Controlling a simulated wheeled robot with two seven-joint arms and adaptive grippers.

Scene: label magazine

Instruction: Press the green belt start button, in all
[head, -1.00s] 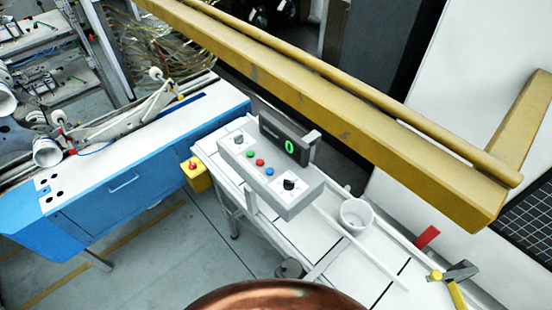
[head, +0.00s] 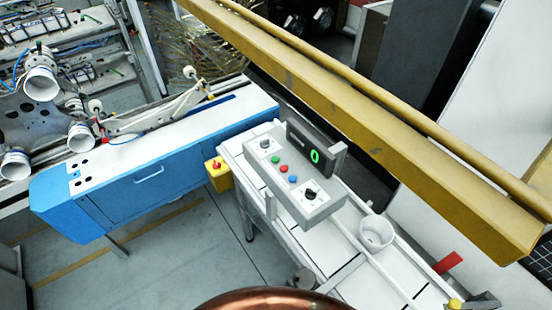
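The green belt start button (head: 275,160) is a small round green button on the sloped top of a grey control box (head: 307,207). Beside it on the same face are two red or blue buttons and black knobs. A dark display (head: 297,142) with a green 0 stands at the back of the box. Nothing touches the green button. Neither of my grippers is in the head view.
The box stands on a white belt table (head: 250,178) with a white cup (head: 376,232). A yellow box with a red button (head: 217,174) is at its left end. A yellow beam (head: 360,130) runs behind. A blue cabinet (head: 150,185) stands left.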

